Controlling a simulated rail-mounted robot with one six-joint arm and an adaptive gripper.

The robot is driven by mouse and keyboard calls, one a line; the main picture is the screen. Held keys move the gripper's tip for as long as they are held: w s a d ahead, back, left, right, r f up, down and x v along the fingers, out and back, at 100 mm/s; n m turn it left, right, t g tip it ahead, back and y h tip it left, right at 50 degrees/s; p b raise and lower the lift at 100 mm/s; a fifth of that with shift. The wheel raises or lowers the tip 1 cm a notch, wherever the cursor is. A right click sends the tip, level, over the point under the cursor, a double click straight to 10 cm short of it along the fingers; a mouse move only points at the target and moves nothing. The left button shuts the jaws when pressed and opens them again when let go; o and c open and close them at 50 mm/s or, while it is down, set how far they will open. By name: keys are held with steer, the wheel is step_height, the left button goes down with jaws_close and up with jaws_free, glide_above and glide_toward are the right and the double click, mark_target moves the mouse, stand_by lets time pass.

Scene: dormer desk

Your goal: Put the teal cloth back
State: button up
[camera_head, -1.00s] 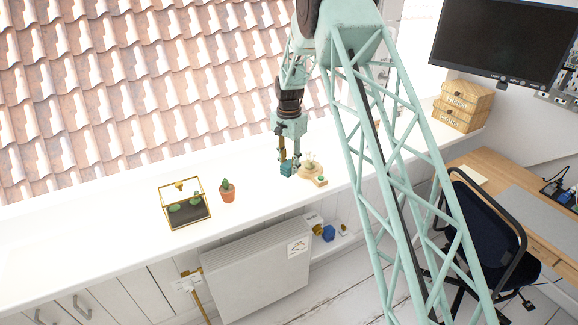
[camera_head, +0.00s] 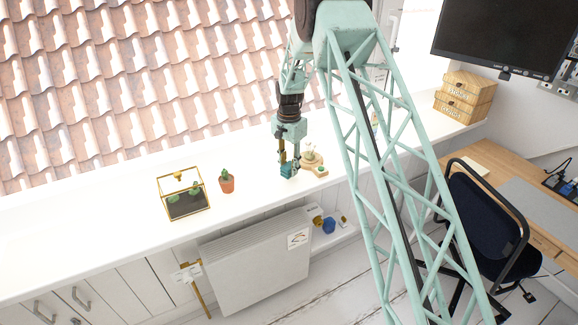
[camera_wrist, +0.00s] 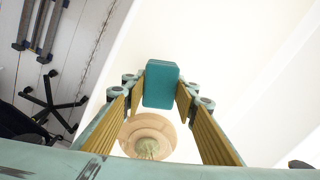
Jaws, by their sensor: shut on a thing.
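The teal cloth (camera_head: 288,171) looks like a small folded block with rounded corners. My gripper (camera_head: 289,163) is shut on it, over the front part of the white sill. In the wrist view the cloth (camera_wrist: 161,84) sits between the fingertips of my gripper (camera_wrist: 160,92). I cannot tell whether the underside of the cloth touches the sill.
A round wooden stand (camera_head: 312,166) with a pale object on it is just right of the cloth. A potted cactus (camera_head: 227,185) and a glass terrarium (camera_head: 186,205) stand to the left. Wooden boxes (camera_head: 464,97) are far right. A radiator (camera_head: 260,262) is below the sill.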

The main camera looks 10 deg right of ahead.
steer(key=shift+f+b, duration=0.35)
steer(key=shift+f, duration=0.6)
stand_by(0.8)
steer(key=o, duration=0.9)
steer(key=shift+r, duration=0.15)
step_height(320, 180, up, 12)
steer(key=shift+f, duration=0.15)
stand_by(0.5)
